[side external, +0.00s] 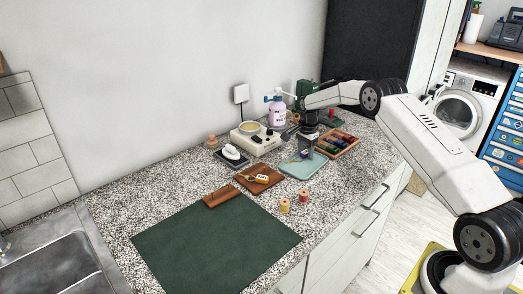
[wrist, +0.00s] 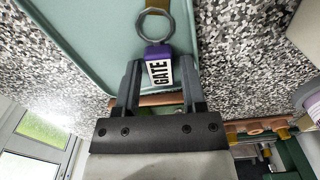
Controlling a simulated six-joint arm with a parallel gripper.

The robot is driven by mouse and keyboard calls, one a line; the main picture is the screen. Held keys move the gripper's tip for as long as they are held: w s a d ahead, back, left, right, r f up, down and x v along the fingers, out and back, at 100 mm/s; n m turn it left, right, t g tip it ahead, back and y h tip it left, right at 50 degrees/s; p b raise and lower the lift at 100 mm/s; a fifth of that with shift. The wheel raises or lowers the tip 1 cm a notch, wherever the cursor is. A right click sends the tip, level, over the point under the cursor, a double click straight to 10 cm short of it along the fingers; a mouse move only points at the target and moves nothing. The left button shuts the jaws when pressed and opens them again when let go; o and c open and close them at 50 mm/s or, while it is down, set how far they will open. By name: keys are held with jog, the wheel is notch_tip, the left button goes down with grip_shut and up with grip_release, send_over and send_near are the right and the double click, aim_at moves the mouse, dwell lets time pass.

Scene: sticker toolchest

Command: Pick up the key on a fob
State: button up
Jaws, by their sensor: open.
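The key on a fob shows in the wrist view as a purple fob (wrist: 158,66) with a white label reading GATE. A grey metal ring (wrist: 153,25) joins it, and a brass-coloured piece, likely the key, is cut off at the top edge. It appears over the pale teal tray (wrist: 105,45), which also shows in the side view (side external: 290,169). My gripper (wrist: 160,68) is open, with its fingers to either side of the fob's lower end. I cannot tell whether they touch it. In the side view my gripper (side external: 305,150) points down over the tray, and the fob is small there.
A brown tray (side external: 247,182) with a yellow item lies left of the teal tray. A wooden box (side external: 346,149) of coloured spools stands to the right. A white device (side external: 256,145) and a bottle (side external: 277,113) stand behind. Two spools and a green mat (side external: 215,240) lie in front.

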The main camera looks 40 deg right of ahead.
aim_at(306, 152)
grip_shut()
jog(key=shift+r, duration=0.2)
jog(key=shift+r, duration=1.5)
jog(key=s+a+r, duration=0.5)
jog(key=s+r, duration=0.4)
jog(key=s, duration=0.4)
jog(key=shift+r, duration=0.3)
jog(key=shift+w+a, duration=0.1)
jog(key=shift+a, duration=0.05)
